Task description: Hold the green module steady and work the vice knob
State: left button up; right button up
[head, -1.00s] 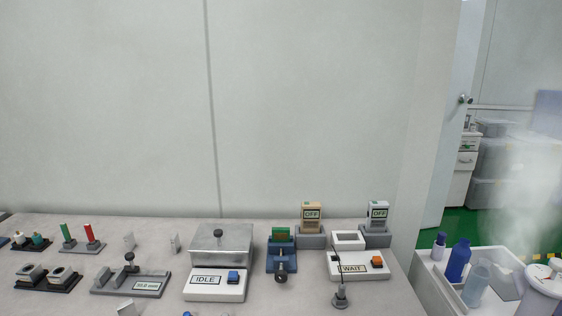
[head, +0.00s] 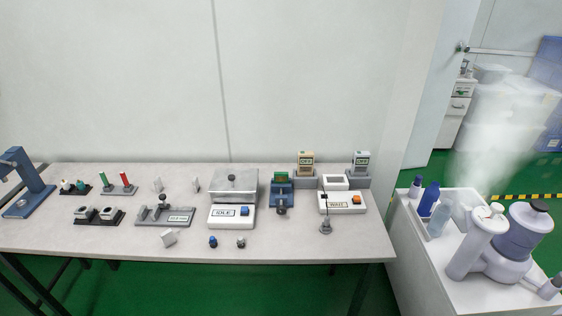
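The green module (head: 282,174) stands upright at the back of a small blue vice (head: 281,187), right of the middle of the bench in the head view. It appears seated in the vice; whether the jaws are tight on it I cannot tell. The dark vice knob (head: 281,209) is at the front of the vice, facing the bench's front edge. Neither of my grippers is in view, and nothing touches the module or the knob.
A metal-topped box marked IDLE (head: 231,215) stands close left of the vice. A white unit marked WAIT (head: 340,204) and two handheld testers (head: 306,163) stand to its right. A blue piece (head: 213,242) lies near the front edge. Bench (head: 285,240) before the vice is clear.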

aim_at(281, 210)
jog(key=i, duration=0.95)
